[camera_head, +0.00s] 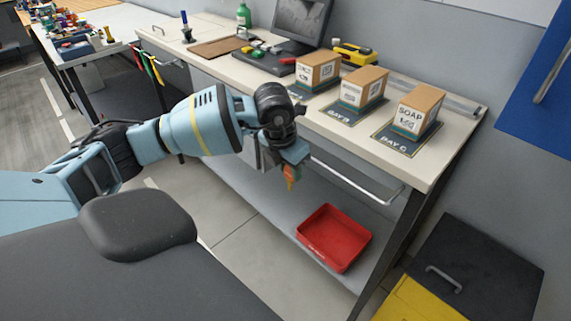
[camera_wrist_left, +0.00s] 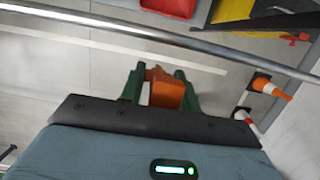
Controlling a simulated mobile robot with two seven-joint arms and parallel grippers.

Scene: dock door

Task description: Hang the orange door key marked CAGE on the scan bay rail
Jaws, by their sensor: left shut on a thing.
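My left gripper (camera_head: 291,170) is in front of the scan bench, shut on an orange door key (camera_head: 290,172). In the left wrist view the orange key (camera_wrist_left: 165,93) sits between the green fingers of the gripper (camera_wrist_left: 160,85); no marking is legible on it. The silver scan bay rail (camera_head: 355,181) runs along the bench's front edge, with its left part hidden behind the gripper. In the left wrist view the rail (camera_wrist_left: 215,50) crosses beyond the fingertips, and the key appears apart from it. My right gripper is out of view.
Cartons (camera_head: 363,88) stand on bay mats on the bench (camera_head: 240,78). A red tray (camera_head: 334,238) lies below the rail. Several coloured tags hang from another rail at left (camera_head: 150,62). A black and yellow bin (camera_head: 470,268) stands at right. Cones (camera_wrist_left: 268,87) show in the wrist view.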

